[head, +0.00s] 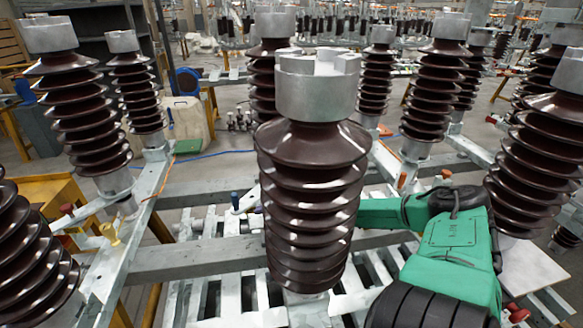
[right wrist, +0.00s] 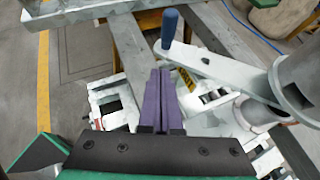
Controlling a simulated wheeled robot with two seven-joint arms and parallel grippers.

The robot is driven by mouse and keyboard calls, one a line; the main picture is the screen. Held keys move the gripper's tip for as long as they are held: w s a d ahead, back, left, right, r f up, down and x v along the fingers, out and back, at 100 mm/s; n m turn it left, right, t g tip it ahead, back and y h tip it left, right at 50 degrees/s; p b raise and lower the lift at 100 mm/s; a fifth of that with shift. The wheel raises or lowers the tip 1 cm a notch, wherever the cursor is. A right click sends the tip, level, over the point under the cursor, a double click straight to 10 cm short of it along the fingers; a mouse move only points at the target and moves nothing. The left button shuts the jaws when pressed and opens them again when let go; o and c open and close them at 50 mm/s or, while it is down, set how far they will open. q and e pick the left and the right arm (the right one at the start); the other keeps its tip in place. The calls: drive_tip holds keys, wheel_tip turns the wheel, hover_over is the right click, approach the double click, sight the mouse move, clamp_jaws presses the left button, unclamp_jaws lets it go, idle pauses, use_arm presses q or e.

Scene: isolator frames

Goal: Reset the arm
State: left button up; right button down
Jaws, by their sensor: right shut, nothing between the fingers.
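My right arm (head: 450,255), green and black, comes in from the lower right of the head view. Its green forward part runs left behind the central brown ribbed insulator (head: 312,190), which hides the gripper there. In the right wrist view my right gripper (right wrist: 160,75) shows its purple fingers together with nothing between them. Just beyond the fingertips in that view, a blue-handled lever (right wrist: 169,28) stands up from a grey metal arm (right wrist: 225,70). The blue handle also shows in the head view (head: 235,200), left of the central insulator. My left gripper is not in view.
More brown insulators stand at the left (head: 72,110), at the back (head: 436,90) and at the right (head: 540,150). Grey steel beams (head: 200,258) and slatted white metalwork cross below. A beige canister (head: 187,118) stands on the floor at the back left.

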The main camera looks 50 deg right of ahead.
use_arm(q)
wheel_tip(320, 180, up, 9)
drive_tip(key=p, duration=0.6)
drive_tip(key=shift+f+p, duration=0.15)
drive_tip(key=shift+p, duration=0.25)
use_arm(e)
drive_tip(key=v, duration=0.9)
drive_tip(key=shift+s+d, duration=0.25)
drive_tip(key=shift+s, duration=0.1)
drive_tip(key=shift+f, duration=0.1)
